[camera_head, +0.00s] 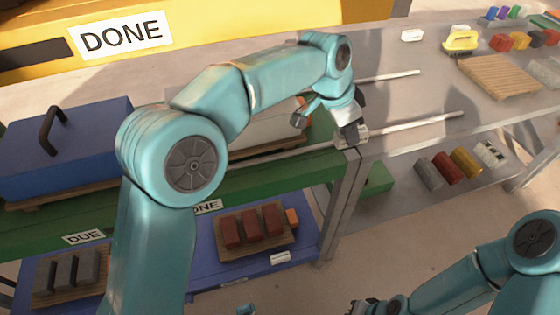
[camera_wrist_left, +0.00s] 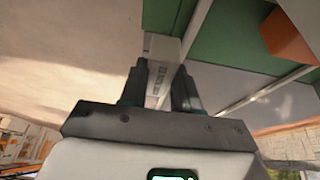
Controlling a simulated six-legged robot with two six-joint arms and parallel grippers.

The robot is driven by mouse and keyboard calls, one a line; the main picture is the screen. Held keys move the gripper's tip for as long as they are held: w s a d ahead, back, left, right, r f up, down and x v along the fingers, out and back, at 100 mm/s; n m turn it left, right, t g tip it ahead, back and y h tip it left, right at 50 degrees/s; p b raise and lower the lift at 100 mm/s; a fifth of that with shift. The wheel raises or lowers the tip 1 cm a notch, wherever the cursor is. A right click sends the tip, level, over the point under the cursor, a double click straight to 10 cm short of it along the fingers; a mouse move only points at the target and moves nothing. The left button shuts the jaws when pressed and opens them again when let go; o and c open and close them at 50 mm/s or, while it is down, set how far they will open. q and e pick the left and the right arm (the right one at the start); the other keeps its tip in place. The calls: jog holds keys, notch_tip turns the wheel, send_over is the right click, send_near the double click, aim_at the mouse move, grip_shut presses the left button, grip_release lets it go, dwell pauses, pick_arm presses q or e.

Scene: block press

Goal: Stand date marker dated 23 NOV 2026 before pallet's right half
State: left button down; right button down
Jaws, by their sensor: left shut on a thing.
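My left gripper (camera_head: 350,128) is over the right end of the green bench, by the edge of the grey table. In the left wrist view my gripper (camera_wrist_left: 160,85) is shut on a small white date marker (camera_wrist_left: 158,72). Dark lettering runs along the marker, too small and oblique to read. A bare wooden pallet (camera_head: 498,76) lies on the grey table at the right. Another pallet (camera_head: 283,240) on the lower blue shelf bears red blocks, with a white marker (camera_head: 280,258) before it. My right gripper (camera_head: 364,307) is at the bottom edge, partly cut off.
A blue box with a handle (camera_head: 68,150) stands on the green bench (camera_head: 250,188). An orange block (camera_wrist_left: 287,38) shows in the wrist view. Metal rails (camera_head: 425,124) cross onto the grey table. A yellow object (camera_head: 460,42) and coloured blocks stand beyond; more blocks lie below.

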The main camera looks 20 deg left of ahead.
pick_arm(q)
jog(key=s+a+b, duration=0.1)
jog(key=s+a, duration=0.2)
jog(key=a, duration=0.1)
jog(key=s+a+b, duration=0.1)
jog(key=s+a, duration=0.2)
jog(key=a, duration=0.1)
jog(key=s+a+b, duration=0.1)
jog(key=s+a, duration=0.2)
jog(key=a, duration=0.1)
jog(key=shift+a+b, duration=0.2)
jog(key=shift+b, duration=0.15)
jog(key=shift+s+a, duration=0.15)
jog(key=shift+a, duration=0.35)
notch_tip(320, 180, down, 4)
jog(key=shift+s+a+r+b, duration=0.15)
jog(key=shift+r+b, duration=0.05)
jog(key=shift+b, duration=0.8)
jog(key=shift+r, duration=0.1)
jog(key=shift+f, duration=0.2)
jog(key=c, duration=1.1)
grip_release()
